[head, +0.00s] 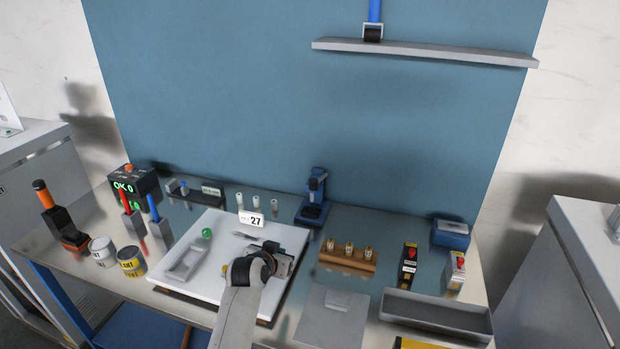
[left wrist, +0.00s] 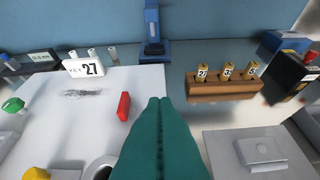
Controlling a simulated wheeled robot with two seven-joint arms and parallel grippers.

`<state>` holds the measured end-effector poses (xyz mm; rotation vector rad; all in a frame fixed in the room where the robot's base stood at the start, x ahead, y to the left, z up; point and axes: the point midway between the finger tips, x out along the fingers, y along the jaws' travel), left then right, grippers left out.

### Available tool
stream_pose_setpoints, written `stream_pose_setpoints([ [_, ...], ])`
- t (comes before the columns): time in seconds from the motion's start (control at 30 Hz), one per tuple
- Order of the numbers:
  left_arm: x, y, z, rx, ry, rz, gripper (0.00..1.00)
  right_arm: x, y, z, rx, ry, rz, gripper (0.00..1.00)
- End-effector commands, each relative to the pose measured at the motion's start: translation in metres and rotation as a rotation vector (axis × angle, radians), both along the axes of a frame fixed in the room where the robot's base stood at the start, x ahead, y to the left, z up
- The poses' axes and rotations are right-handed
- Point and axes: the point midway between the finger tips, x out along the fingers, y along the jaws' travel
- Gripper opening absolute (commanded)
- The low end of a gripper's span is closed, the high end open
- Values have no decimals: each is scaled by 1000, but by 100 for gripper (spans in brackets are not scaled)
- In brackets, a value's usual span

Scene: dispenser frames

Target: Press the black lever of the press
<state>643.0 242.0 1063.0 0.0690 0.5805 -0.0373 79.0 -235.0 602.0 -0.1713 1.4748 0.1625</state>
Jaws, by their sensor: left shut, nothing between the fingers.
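A blue press (head: 313,202) stands at the back of the table against the blue wall panel. A dark part shows at its top, but it is too small to tell whether this is the lever. The press also shows at the top centre in the left wrist view (left wrist: 153,32). My left gripper (head: 284,264) is over the right part of the white board, in front of the press and well apart from it. Its teal fingers (left wrist: 161,103) are shut with nothing between them. My right gripper is in neither view.
A wooden rack (head: 345,264) with several brass cylinders stands right of my left gripper. A grey tray (head: 436,314) lies at the front right.

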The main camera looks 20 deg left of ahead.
Motion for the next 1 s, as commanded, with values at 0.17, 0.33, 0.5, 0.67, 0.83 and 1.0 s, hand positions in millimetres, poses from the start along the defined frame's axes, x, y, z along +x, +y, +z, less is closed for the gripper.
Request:
stream_pose_setpoints([
  [0.17, 73, -6, 72, -36, -169, 8, 0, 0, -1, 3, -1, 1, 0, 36],
  [0.33, 114, -15, 124, -59, -278, 10, 0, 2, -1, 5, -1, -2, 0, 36],
  [0.5, 131, -19, 149, -68, -329, 11, 0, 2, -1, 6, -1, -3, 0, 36],
  [0.67, 134, -20, 153, -69, -338, 11, 0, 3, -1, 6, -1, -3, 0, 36],
  [0.83, 133, -20, 153, -69, -338, 11, 0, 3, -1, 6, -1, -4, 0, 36],
  [1.0, 133, -20, 151, -69, -337, 11, 0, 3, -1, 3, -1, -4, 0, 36],
])
